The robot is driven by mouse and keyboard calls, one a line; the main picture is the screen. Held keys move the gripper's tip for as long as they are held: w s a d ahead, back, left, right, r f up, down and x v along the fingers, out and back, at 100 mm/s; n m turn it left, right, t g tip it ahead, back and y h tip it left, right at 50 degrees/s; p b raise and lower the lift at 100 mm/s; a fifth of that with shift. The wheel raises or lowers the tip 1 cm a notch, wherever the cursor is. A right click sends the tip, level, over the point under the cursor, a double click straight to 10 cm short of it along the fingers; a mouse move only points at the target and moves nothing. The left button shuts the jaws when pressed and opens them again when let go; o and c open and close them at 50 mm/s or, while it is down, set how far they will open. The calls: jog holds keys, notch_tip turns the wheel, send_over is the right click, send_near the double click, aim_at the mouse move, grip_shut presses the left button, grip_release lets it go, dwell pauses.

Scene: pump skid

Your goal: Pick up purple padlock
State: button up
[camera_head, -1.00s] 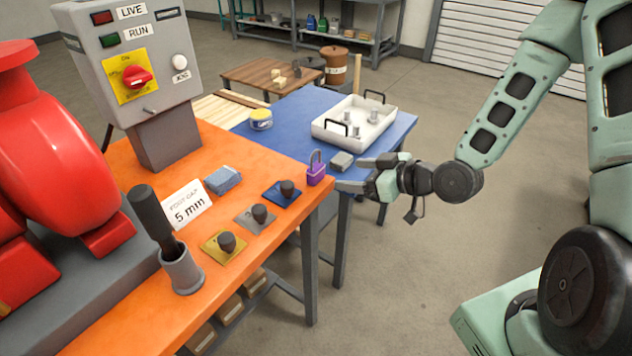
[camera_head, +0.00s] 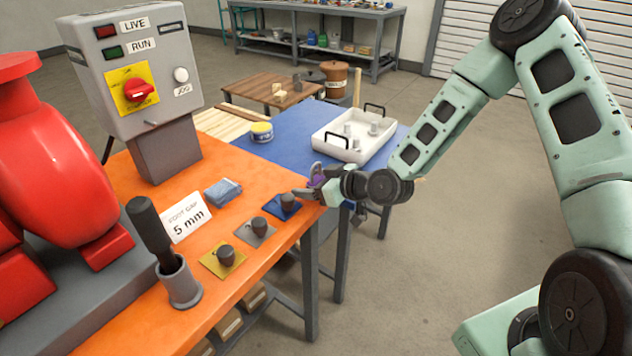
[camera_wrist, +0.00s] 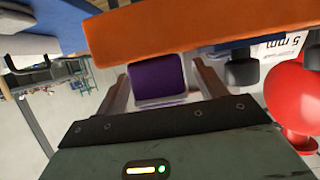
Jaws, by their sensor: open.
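The purple padlock (camera_head: 318,181) stands near the right end of the orange bench, partly hidden by my gripper in the head view. In the wrist view the padlock's purple body (camera_wrist: 156,76) lies between the two fingers, with gaps on both sides. My gripper (camera_head: 311,190) is open around the padlock; it also shows in the wrist view (camera_wrist: 157,88).
The orange bench (camera_head: 110,312) holds a blue pad with a black knob (camera_head: 287,205), a blue cloth (camera_head: 222,192) and the 5 mm sign (camera_head: 185,218). A white tray (camera_head: 345,152) is on the blue table (camera_head: 290,127) behind. Open floor lies to the right.

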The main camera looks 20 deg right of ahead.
jog(key=shift+w+a+f, duration=0.25)
jog(key=shift+w+a, duration=0.1)
jog(key=shift+w, duration=0.15)
jog(key=c, duration=1.1)
jog(key=shift+c, duration=0.2)
jog(key=shift+r, duration=0.15)
notch_tip(320, 180, up, 10)
